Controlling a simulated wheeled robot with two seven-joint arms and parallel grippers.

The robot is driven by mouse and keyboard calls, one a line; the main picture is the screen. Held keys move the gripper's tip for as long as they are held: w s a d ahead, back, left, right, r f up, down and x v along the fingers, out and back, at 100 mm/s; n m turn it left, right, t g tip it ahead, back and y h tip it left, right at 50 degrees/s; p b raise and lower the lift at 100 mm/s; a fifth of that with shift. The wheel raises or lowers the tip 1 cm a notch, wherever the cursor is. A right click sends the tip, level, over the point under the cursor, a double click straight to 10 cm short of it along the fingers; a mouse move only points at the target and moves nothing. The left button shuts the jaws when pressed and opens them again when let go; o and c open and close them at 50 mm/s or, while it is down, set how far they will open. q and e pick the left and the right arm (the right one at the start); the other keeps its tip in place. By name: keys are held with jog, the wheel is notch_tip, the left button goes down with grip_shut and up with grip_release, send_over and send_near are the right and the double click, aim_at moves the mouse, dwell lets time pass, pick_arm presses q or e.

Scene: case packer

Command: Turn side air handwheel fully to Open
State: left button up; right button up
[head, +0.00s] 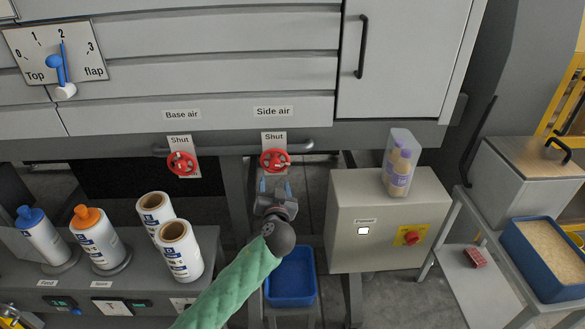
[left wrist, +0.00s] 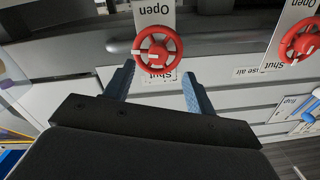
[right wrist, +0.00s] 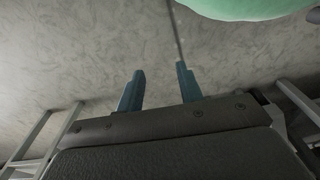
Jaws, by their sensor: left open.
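The side air handwheel (head: 275,160) is a small red wheel on a pipe under the "Side air" label (head: 273,111). A plate behind it reads "Shut" above the wheel in the head view. In the left wrist view the wheel (left wrist: 157,47) sits ahead of and between my fingertips, with "Open" and "Shut" showing upside down on its plate. My left gripper (head: 275,186) is open and empty, just below the wheel, apparently not touching it. My right gripper (right wrist: 158,85) is open and empty in the right wrist view, over bare floor; the head view does not show it.
The similar red base air handwheel (head: 181,164) is to the left. A grey power box (head: 388,238) carries bottles (head: 398,172) at the right. White rolls (head: 180,250) and bottles stand on the left bench. A blue bin (head: 290,278) is below my left arm.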

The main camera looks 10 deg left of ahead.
aim_at(275, 165)
pick_arm(q)
jog(key=shift+n+t, duration=0.3)
jog(key=shift+n, duration=0.3)
jog(key=p+x, duration=0.1)
jog(key=x, duration=0.1)
jog(key=p+x, duration=0.1)
jog(key=x, duration=0.1)
jog(key=p+x, duration=0.1)
jog(key=shift+w+r, duration=0.4)
jog(key=shift+p+x, duration=0.3)
jog(key=shift+x, duration=0.65)
pick_arm(e)
notch_tip(275, 165, down, 6)
jog(key=s+d+t, duration=0.1)
jog(key=s+d, duration=0.1)
jog(key=shift+d+f, duration=0.15)
jog(key=shift+d, duration=0.05)
pick_arm(q)
jog(key=shift+f, duration=0.15)
pick_arm(e)
jog(key=shift+s, duration=0.1)
pick_arm(q)
jog(key=c, duration=1)
pick_arm(e)
jog(key=shift+d, duration=0.15)
pick_arm(q)
jog(key=shift+o, duration=0.2)
pick_arm(e)
jog(key=shift+f, duration=0.1)
